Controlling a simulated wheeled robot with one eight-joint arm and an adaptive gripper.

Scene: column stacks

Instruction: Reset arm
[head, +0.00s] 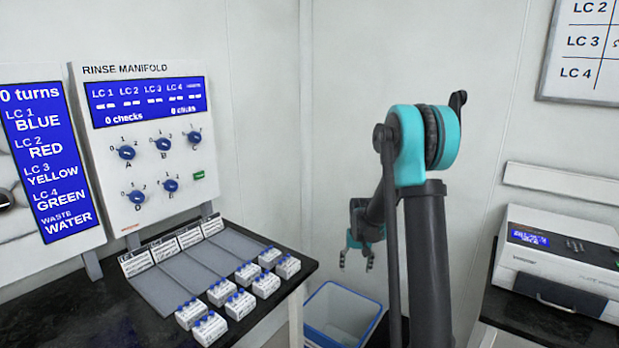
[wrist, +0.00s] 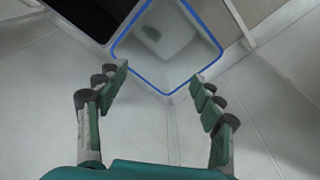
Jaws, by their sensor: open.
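My gripper (head: 357,262) hangs beyond my raised arm in the head view, above the floor between the two benches. In the wrist view my gripper (wrist: 160,85) has its two teal fingers wide apart with nothing between them. Its fingertips point toward a white bin with a blue rim (wrist: 147,80). The same bin (head: 318,333) stands low at the bottom middle of the head view.
A rinse manifold panel (head: 153,180) with blue knobs stands at left. Several white column blocks (head: 193,313) sit on the black bench beside a grey sloped rack (head: 172,283). A white instrument (head: 560,262) occupies the right bench. Pale walls stand behind.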

